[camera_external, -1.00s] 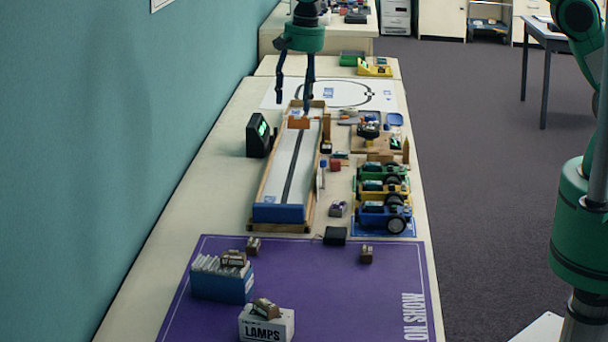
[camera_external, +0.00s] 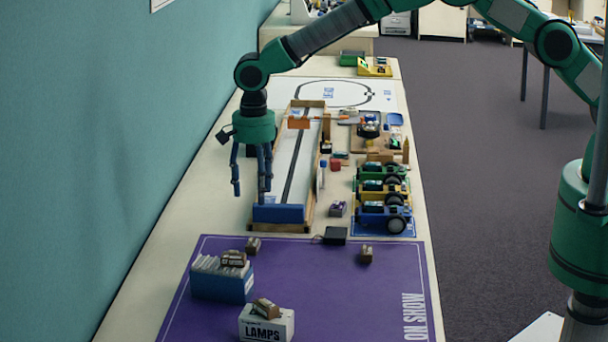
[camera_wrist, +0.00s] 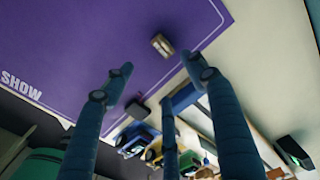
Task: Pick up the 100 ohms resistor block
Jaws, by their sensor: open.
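Several small brown blocks are in view, with labels too small to read, so I cannot tell which is 100 ohms. One block (camera_external: 253,245) stands near the far edge of the purple mat (camera_external: 320,290); it seems to be the block in the wrist view (camera_wrist: 162,45). Another block (camera_external: 366,254) stands on the mat to the right. One lies on the blue box (camera_external: 222,285) and one on the white LAMPS box (camera_external: 266,325). My gripper (camera_external: 251,188) is open and empty, pointing down above the table left of the ramp. Its fingers (camera_wrist: 158,66) show in the wrist view.
A long white ramp (camera_external: 283,185) with a blue end block (camera_external: 278,213) stands beside my gripper. Toy cars (camera_external: 384,215) stand to its right, and a small black box (camera_external: 335,235) lies near the mat edge. A dark screen device (camera_wrist: 294,152) shows in the wrist view.

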